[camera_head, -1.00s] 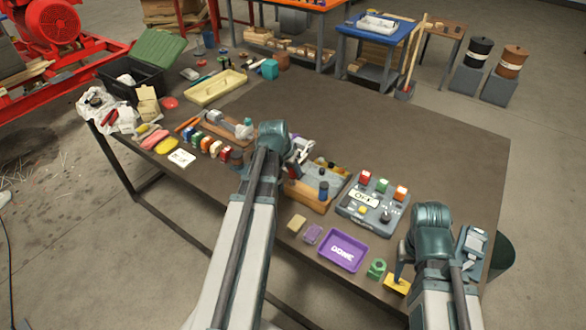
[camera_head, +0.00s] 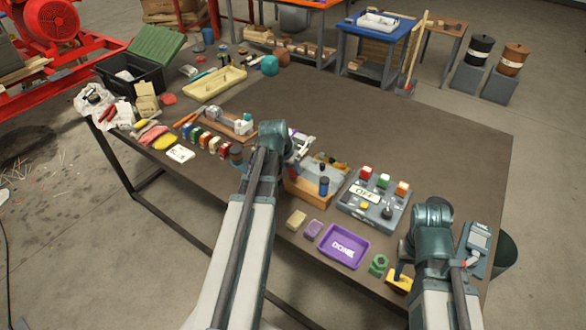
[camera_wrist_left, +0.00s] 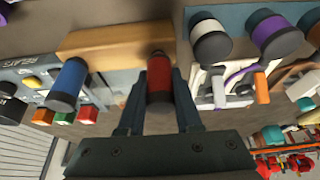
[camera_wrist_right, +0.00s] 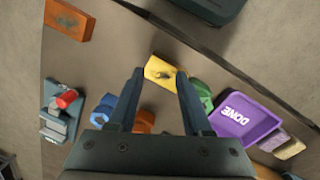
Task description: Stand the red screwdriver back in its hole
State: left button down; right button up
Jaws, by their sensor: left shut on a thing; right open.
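The red screwdriver (camera_wrist_left: 159,78) shows its red handle with dark ends in the left wrist view. My left gripper (camera_wrist_left: 158,88) is shut on this handle. The handle overlaps the edge of the wooden block (camera_wrist_left: 110,42); its shaft is hidden, so I cannot tell whether it is in a hole. A blue handle (camera_wrist_left: 68,80) stands at the same block, left of the red one. The block (camera_head: 308,194) shows in the head view beside my left arm, which hides the red screwdriver. My right gripper (camera_wrist_right: 160,76) is open and empty above the table's front right.
A yellow block (camera_wrist_right: 163,72) lies below my right gripper, near a green part (camera_wrist_right: 201,95) and a purple tray (camera_head: 344,246). A grey switch panel (camera_head: 372,207) stands right of the wooden block. White (camera_wrist_left: 211,42) and purple (camera_wrist_left: 274,36) handles stand close to my left gripper.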

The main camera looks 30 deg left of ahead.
pick_arm(q)
jog(key=c, duration=0.5)
grip_release()
jog(key=shift+r, duration=0.1)
pick_arm(e)
jog(key=shift+r, duration=0.1)
pick_arm(q)
jog(key=p+v, duration=1.2)
jog(key=v, duration=0.1)
jog(key=shift+s+r+p, duration=0.15)
jog(key=shift+r+p, duration=0.15)
jog(key=shift+p, duration=0.1)
pick_arm(e)
notch_tip(320, 180, up, 13)
jog(key=shift+f, duration=0.2)
